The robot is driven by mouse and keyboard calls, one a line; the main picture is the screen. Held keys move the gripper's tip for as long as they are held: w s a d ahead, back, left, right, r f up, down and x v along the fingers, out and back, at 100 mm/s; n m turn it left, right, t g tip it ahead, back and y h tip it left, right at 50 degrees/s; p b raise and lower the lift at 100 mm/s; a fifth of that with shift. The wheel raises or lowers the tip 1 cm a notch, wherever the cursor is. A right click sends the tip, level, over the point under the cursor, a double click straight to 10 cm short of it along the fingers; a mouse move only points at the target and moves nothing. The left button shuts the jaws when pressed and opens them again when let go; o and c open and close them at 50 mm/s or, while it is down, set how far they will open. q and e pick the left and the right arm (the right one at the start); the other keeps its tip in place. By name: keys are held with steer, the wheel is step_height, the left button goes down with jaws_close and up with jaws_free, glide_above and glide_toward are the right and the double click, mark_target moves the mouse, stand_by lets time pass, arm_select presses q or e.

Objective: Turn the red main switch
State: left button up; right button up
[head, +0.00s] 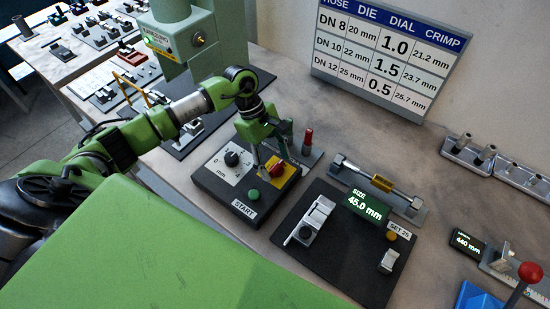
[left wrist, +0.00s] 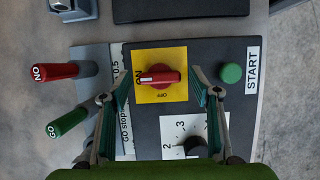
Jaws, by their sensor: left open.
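The red main switch (left wrist: 170,73) sits on a yellow plate (left wrist: 175,96) marked ON and OFF. Its white pointer line lies toward the ON mark in the left wrist view. In the head view the switch (head: 276,169) shows partly behind my left gripper (head: 272,157). The left gripper is open, and its fingertips in the left wrist view (left wrist: 160,76) are on either side of the switch, with gaps to it. My right gripper is not in view.
On the same dark box are a green START button (head: 253,195) and a black dial (head: 232,158). Red NO (left wrist: 55,72) and green GO handles (left wrist: 67,122) stand beside it. A black panel with a 45.0 mm display (head: 367,206) lies to the right.

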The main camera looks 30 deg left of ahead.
arm_select(q)
steer(key=shift+f, duration=0.15)
steer(key=c, duration=1.1)
